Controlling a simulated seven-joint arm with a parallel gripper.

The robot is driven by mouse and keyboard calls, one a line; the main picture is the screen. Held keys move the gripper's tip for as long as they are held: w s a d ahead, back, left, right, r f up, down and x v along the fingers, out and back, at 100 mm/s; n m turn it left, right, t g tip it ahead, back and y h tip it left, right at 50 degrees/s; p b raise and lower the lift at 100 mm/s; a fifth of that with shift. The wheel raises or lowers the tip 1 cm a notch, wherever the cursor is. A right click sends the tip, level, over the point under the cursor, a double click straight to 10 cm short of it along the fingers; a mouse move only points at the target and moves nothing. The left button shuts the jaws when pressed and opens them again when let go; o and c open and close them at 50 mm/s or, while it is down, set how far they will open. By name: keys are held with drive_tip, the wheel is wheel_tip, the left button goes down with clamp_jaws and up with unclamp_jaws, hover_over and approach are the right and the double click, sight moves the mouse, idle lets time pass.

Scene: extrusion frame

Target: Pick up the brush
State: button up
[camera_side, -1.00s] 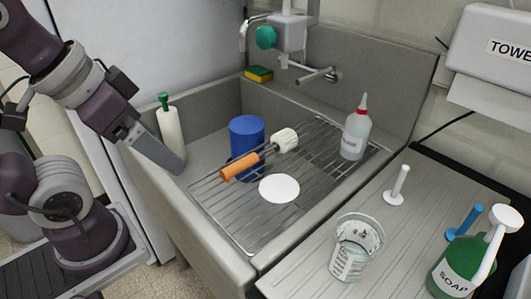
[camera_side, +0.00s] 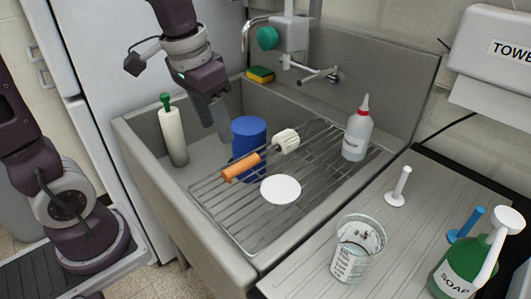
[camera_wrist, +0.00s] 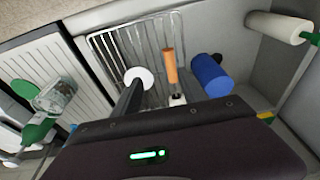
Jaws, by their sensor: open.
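The brush has an orange handle (camera_side: 241,168) and a white bristle head (camera_side: 285,141). It lies on the wire rack in the sink, with its handle toward the front left in the side view. In the wrist view its orange handle (camera_wrist: 170,66) points up the picture, and its head is partly hidden by my gripper. My gripper (camera_side: 222,132) is open and empty above the left part of the sink, behind and to the left of the brush, apart from it. A blue cylinder (camera_side: 248,134) stands between them, close to the handle.
The rack (camera_side: 232,220) also holds a white disc (camera_side: 281,190) and a red-capped bottle (camera_side: 357,136). A white bottle with a green top (camera_side: 172,136) stands at the sink's left. A sponge (camera_side: 260,75) sits on the back ledge. The counter holds a measuring cup (camera_side: 352,262) and soap bottle (camera_side: 455,268).

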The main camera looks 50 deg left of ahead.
drive_tip(key=g, duration=0.2)
hover_over(240, 162)
wheel_tip(240, 162, down, 8)
drive_tip(key=shift+a+r, duration=0.1)
drive_tip(key=shift+a, duration=0.05)
drive_tip(key=f, duration=0.7)
drive_tip(key=shift+d+f, duration=0.2)
drive_tip(key=shift+f, duration=0.15)
drive_tip(key=shift+f, duration=0.15)
clamp_jaws()
